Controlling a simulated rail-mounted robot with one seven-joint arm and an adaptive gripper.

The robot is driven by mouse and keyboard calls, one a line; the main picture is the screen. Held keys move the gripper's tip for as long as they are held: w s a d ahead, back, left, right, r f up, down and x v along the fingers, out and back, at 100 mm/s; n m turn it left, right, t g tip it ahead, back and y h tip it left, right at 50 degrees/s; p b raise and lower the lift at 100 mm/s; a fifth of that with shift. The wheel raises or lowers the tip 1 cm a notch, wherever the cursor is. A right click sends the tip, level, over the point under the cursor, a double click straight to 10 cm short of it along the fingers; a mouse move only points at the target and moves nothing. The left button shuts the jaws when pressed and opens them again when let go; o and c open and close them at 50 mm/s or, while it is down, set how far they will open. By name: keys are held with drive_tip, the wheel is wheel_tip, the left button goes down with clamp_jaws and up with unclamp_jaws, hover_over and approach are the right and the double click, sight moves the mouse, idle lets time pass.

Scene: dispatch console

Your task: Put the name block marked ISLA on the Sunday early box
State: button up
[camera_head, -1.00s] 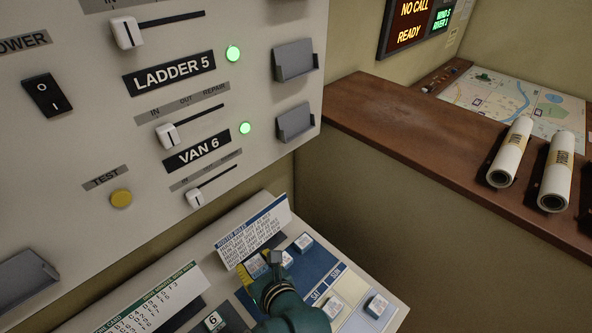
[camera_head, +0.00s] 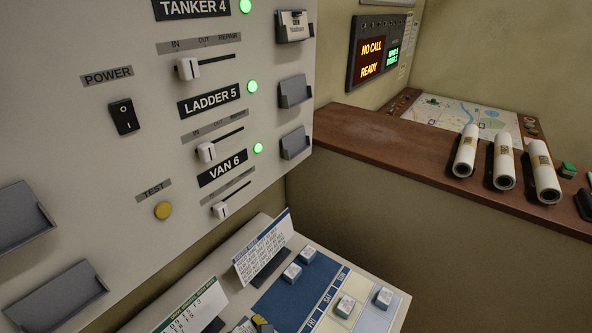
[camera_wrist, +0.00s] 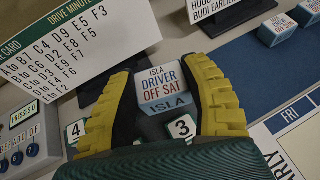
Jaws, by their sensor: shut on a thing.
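The name block marked ISLA (camera_wrist: 168,84), white on top with a blue front, is between the yellow fingers of my gripper (camera_wrist: 166,100) in the wrist view. My gripper is shut on it, above number tiles 4 (camera_wrist: 76,130) and 3 (camera_wrist: 182,127). In the head view only a bit of my gripper (camera_head: 262,323) shows at the bottom edge. The roster board (camera_head: 321,268) has FRI, SAT and SUN labels. The SUN label (camera_head: 342,273) is at the far end of the strip. Its pale column (camera_head: 363,284) holds a block (camera_head: 383,297). I cannot read the early label there.
Two blocks (camera_head: 292,272) (camera_head: 307,255) sit on the dark blue area beside the roster rules card (camera_head: 264,248). Another block (camera_head: 345,306) sits in the SAT column. A code card (camera_wrist: 75,45) stands close left of my gripper. The upright panel (camera_head: 120,60) rises behind.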

drive_tip(key=s+d+f+m+h, duration=0.1)
drive_tip(key=s+d, duration=0.1)
drive_tip(key=d, duration=0.1)
drive_tip(key=s+d+f+m+t+h, duration=0.1)
drive_tip(key=s+d+f, duration=0.1)
drive_tip(key=d, duration=0.2)
drive_tip(key=s+d+f+m+h, duration=0.1)
drive_tip(key=s+d+f, duration=0.1)
drive_tip(key=d, duration=0.2)
drive_tip(key=shift+f+m+t+h, duration=0.1)
drive_tip(key=shift+m+t+h, duration=0.2)
drive_tip(key=shift+m+t, duration=0.1)
drive_tip(key=s+r+n+y+p, duration=0.1)
drive_tip(key=s+r+p, duration=0.1)
drive_tip(key=r+p, duration=1)
drive_tip(key=s+r+n+g+y+p, duration=0.1)
drive_tip(key=s+r+p, duration=0.1)
drive_tip(key=r+p, duration=1)
drive_tip(key=p, duration=0.5)
drive_tip(key=shift+s+a+r, duration=0.2)
drive_tip(key=shift+r, duration=0.1)
